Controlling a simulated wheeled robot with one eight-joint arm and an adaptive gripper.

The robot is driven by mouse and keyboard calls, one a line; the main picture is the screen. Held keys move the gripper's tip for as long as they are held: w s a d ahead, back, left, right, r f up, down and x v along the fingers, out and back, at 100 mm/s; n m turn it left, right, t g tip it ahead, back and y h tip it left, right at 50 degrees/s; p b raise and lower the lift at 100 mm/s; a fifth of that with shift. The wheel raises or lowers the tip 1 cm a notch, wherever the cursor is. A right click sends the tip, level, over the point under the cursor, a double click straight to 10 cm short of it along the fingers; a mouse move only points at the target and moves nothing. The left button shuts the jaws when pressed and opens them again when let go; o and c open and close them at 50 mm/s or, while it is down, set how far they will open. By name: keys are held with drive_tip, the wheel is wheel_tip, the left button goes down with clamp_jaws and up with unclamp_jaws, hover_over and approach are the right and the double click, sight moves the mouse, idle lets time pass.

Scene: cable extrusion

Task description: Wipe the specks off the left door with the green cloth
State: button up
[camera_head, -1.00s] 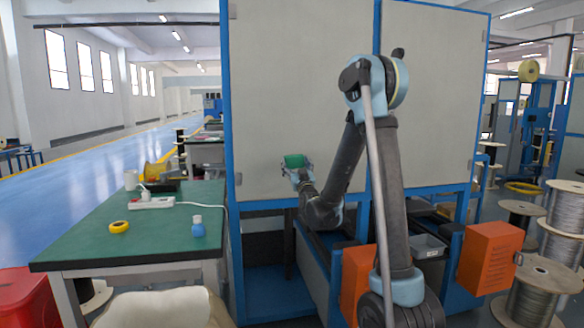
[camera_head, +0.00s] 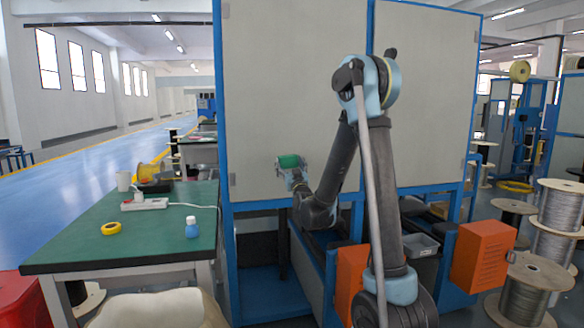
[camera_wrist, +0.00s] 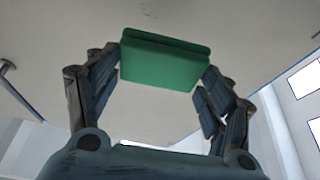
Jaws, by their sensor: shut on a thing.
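My gripper (camera_head: 289,162) is in front of the lower part of this door. It is shut on the green cloth (camera_head: 289,161), a folded green block. In the wrist view the green cloth (camera_wrist: 163,62) sits between the two fingers of my gripper (camera_wrist: 163,65), with the pale door surface (camera_wrist: 240,30) behind it. I cannot tell whether the cloth touches the door.
A green-topped table (camera_head: 130,235) stands at the left with a blue bottle (camera_head: 192,228), yellow tape (camera_head: 111,228) and a power strip (camera_head: 145,204). Orange boxes (camera_head: 484,254) and wire spools (camera_head: 528,280) are at the right. The right door (camera_head: 428,90) adjoins the left door.

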drive_tip(key=shift+w+a, duration=0.25)
drive_tip(key=shift+w, duration=0.7)
drive_tip(key=shift+w+a, duration=0.3)
drive_tip(key=shift+w, duration=0.7)
drive_tip(key=shift+w+a, duration=0.25)
drive_tip(key=shift+w, duration=0.7)
drive_tip(key=shift+w+a, duration=0.25)
drive_tip(key=shift+w, duration=0.75)
drive_tip(key=d, duration=0.2)
drive_tip(key=w+d, duration=0.1)
drive_tip(key=shift+d, duration=0.4)
drive_tip(key=shift+s+a, duration=0.15)
drive_tip(key=shift+a, duration=0.8)
drive_tip(key=shift+s+a, duration=0.15)
drive_tip(key=shift+a, duration=0.95)
drive_tip(key=shift+c, duration=0.7)
